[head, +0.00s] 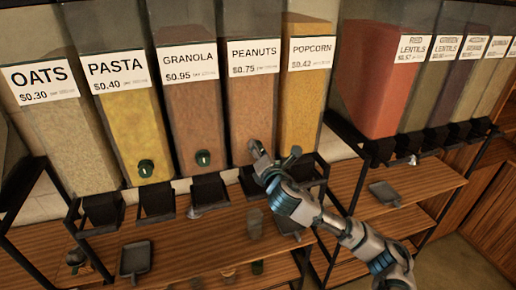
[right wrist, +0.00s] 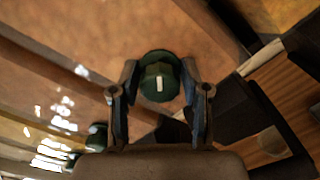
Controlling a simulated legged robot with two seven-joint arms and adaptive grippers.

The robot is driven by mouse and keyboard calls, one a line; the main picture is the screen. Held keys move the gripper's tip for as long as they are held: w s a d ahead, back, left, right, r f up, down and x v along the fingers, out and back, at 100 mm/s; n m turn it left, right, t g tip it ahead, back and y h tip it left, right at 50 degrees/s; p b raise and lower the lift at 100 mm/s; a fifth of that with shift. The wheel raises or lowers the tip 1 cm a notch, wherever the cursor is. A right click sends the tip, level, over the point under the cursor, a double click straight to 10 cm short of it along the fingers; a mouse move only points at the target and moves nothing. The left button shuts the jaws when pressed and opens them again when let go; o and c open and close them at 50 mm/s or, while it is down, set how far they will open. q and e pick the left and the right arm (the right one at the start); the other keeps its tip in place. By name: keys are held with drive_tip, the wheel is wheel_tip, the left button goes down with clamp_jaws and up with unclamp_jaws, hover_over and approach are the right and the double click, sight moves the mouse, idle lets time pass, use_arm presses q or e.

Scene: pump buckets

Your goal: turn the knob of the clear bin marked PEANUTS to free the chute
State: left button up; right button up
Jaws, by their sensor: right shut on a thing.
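The clear bin marked PEANUTS (head: 252,105) stands between GRANOLA and POPCORN in the head view, full of brown contents. My right gripper (head: 258,152) is at the lower front of this bin, and its arm comes in from the lower right. In the right wrist view, the green round knob (right wrist: 159,80) with a white mark sits between the two fingers of my right gripper (right wrist: 159,95). The fingers are shut on its sides. The gripper hides the knob in the head view. The white mark points along the length of the picture's vertical. My left gripper is not in view.
The POPCORN bin (head: 302,100) is close on the right. Black chutes line the bins above a wooden shelf (head: 175,222). A dark scoop (head: 134,259) lies lower left.

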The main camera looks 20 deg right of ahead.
drive_tip(key=m+p, duration=0.1)
drive_tip(key=m, duration=0.3)
drive_tip(key=shift+m, duration=0.3)
drive_tip(key=shift+s+d+m+p, duration=0.15)
drive_tip(key=shift+m+p, duration=0.15)
drive_tip(key=shift+m, duration=0.2)
drive_tip(key=shift+c, duration=0.8)
drive_tip(key=m+p, duration=0.1)
drive_tip(key=m, duration=0.3)
drive_tip(key=shift+f, duration=0.1)
drive_tip(key=m+p, duration=0.2)
drive_tip(key=m, duration=0.3)
drive_tip(key=shift+f+m, duration=0.1)
drive_tip(key=shift+m, duration=0.3)
drive_tip(key=m+p, duration=0.1)
drive_tip(key=m, duration=0.3)
drive_tip(key=shift+a+f+p, duration=0.15)
drive_tip(key=shift+a+p, duration=0.05)
drive_tip(key=shift+p, duration=0.15)
drive_tip(key=shift+m, duration=0.3)
drive_tip(key=shift+f, duration=0.1)
